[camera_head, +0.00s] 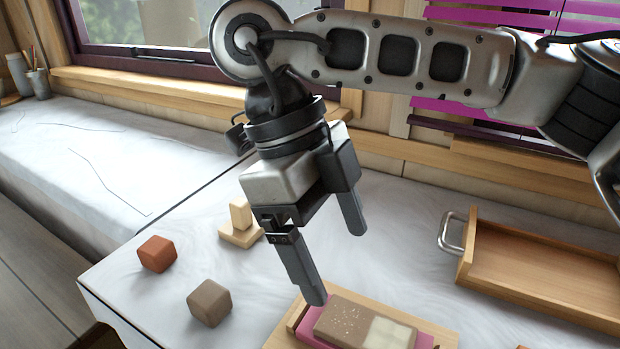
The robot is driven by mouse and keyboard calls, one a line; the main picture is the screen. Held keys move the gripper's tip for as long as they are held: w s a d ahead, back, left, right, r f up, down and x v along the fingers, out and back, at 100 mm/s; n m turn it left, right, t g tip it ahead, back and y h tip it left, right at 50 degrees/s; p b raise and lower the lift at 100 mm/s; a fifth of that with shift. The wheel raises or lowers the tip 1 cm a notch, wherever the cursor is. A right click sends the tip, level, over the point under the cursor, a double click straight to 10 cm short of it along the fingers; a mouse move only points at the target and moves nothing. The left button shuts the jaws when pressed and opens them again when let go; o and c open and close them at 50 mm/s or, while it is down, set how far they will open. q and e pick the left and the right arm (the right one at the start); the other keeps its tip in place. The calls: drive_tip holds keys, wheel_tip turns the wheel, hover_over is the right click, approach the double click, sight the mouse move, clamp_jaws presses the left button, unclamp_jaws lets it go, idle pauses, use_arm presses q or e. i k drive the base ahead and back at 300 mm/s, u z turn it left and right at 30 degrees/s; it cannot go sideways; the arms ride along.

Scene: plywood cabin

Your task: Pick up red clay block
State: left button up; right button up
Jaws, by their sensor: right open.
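A red clay block (157,254), a reddish-brown cube with rounded edges, sits on the white tabletop near its left edge. My right gripper (336,264) hangs from the arm that comes in from the right. Its two fingers are spread apart with nothing between them. It is to the right of the red block and clear of it, with its near fingertip close to a wooden board. My left gripper is out of view.
A grey-brown cube (209,302) sits in front of the red block. A small pale wooden piece (240,224) stands behind. A wooden board (285,333) carries a two-tone block (350,324). A wooden tray (540,262) with a metal handle (449,232) lies right.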

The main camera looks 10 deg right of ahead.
sight(158, 253)
drive_tip(key=k, duration=1.5)
